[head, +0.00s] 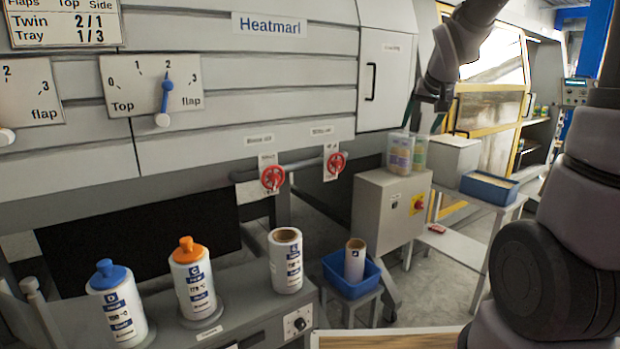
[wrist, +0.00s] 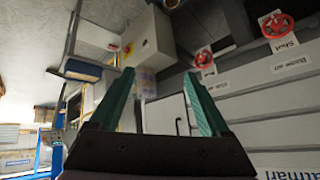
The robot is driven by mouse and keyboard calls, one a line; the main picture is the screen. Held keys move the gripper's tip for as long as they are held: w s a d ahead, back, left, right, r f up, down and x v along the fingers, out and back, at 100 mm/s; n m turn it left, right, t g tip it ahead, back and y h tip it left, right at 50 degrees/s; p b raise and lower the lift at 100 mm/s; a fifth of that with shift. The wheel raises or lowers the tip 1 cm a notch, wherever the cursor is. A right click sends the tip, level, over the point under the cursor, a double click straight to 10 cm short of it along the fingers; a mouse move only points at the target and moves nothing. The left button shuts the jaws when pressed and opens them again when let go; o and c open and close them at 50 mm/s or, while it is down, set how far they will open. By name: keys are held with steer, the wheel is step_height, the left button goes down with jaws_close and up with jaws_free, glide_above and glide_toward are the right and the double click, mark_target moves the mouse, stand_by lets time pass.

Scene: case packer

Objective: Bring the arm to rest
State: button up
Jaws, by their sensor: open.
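My gripper (head: 436,98) is raised in the upper right of the head view, in front of the machine's front and above the clear canisters on a grey cabinet. In the wrist view its two green fingers (wrist: 160,105) stand wide apart with nothing between them. The wrist picture is upside down relative to the head view. My arm runs from the top edge down the right side of the head view.
A grey cabinet (head: 375,220) bears clear canisters (head: 400,155). Red valve wheels (head: 272,178) sit on the machine (head: 230,95). Bottles with blue (head: 110,275) and orange (head: 187,250) caps, a roll (head: 286,262) and a blue bin (head: 345,285) stand below. A blue tray (head: 489,187) is right.

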steer(key=s+a+r+y, duration=0.1)
steer(key=s+r, duration=0.1)
steer(key=s, duration=1)
steer(key=s+a+r+y, duration=0.1)
steer(key=s+a+r, duration=0.1)
steer(key=s, duration=1)
steer(key=shift+a+r+m+g, duration=0.3)
steer(key=shift+r+m+g, duration=0.1)
steer(key=shift+r, duration=0.15)
